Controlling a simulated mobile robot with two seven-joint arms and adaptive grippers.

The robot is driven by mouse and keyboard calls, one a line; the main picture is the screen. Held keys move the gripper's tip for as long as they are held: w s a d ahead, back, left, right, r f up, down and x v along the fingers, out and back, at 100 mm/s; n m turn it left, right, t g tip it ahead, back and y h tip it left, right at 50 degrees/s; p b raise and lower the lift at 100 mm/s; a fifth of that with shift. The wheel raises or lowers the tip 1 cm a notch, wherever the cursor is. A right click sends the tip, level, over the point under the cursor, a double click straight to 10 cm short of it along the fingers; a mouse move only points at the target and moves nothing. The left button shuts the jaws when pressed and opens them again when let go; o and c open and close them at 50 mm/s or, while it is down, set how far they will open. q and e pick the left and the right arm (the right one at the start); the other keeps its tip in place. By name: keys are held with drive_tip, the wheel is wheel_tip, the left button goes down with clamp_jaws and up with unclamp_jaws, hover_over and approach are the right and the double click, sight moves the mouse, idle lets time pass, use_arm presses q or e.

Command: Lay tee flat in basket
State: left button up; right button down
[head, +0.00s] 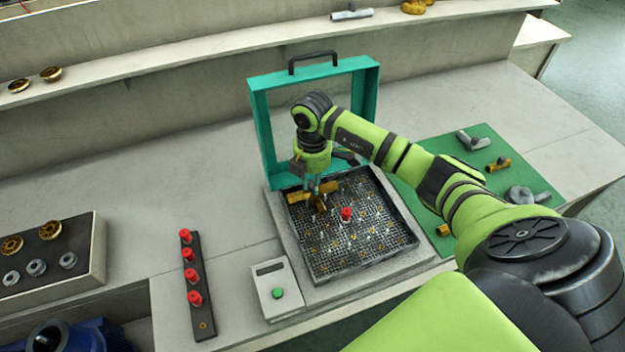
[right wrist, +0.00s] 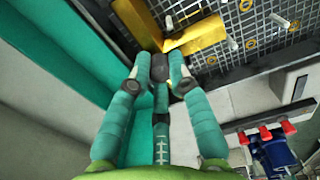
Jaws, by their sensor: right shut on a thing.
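The brass tee (head: 325,188) is at the left back of the dark mesh basket (head: 345,268). In the right wrist view the tee (right wrist: 197,37) shows just beyond my fingertips (right wrist: 160,72), low over the basket's mesh (right wrist: 285,48). I cannot tell whether it touches the mesh. The fingers hide part of it. My left gripper is not in view.
A teal lid frame (head: 262,135) stands upright behind the basket. A red-topped piece (head: 346,214) stands in the basket. A control box (head: 278,288) and a strip with several red-topped pieces (head: 189,254) are at left. A green mat (head: 530,176) with fittings lies right.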

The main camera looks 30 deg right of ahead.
drive_tip(key=c, duration=1.1)
unclamp_jaws()
drive_tip(key=shift+o, duration=0.2)
wheel_tip(320, 180, up, 12)
